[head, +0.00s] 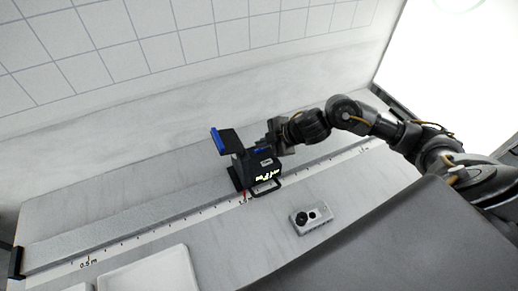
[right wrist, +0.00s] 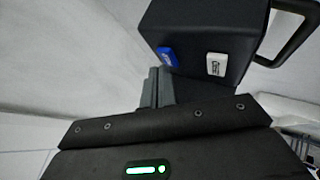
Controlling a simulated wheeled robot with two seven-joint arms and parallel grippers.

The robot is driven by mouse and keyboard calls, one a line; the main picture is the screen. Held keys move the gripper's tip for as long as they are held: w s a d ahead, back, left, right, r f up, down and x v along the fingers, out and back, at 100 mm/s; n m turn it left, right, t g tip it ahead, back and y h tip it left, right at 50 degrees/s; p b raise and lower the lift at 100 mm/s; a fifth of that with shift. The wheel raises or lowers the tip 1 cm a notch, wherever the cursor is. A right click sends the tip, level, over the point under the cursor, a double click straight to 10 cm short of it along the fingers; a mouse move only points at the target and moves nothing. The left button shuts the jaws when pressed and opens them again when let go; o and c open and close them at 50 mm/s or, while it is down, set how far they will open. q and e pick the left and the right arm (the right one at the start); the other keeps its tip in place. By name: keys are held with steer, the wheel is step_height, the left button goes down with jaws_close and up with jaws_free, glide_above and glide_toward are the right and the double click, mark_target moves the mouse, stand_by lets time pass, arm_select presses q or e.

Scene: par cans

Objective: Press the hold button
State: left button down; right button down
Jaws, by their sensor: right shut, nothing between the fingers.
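A black instrument (head: 256,166) with a lit display, a loop handle and a blue-edged flap (head: 222,140) stands on the long rail. In the right wrist view the black housing (right wrist: 205,28) carries a blue button (right wrist: 167,56) and a white button (right wrist: 215,64). Their lettering is too blurred to read, so I cannot tell which is hold. My right gripper (head: 270,138) is at the instrument's far right side. Its shut, empty fingertips show in the right wrist view (right wrist: 156,86), just below and left of the blue button. I cannot tell if they touch the housing. My left gripper is out of view.
The grey rail (head: 130,217) with a ruled scale crosses the bench. A small grey box with black round parts (head: 311,217) lies in front of it. A white tray (head: 150,275) sits at the lower left. A tiled wall stands behind.

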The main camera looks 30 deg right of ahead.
mark_target(262, 150)
steer(key=shift+f, duration=0.4)
stand_by(0.5)
steer(key=shift+r, duration=0.1)
steer(key=shift+r+p, duration=0.75)
steer(key=shift+p, duration=0.05)
step_height(262, 150, up, 5)
steer(key=p, duration=0.5)
steer(key=shift+p, duration=0.3)
stand_by(0.4)
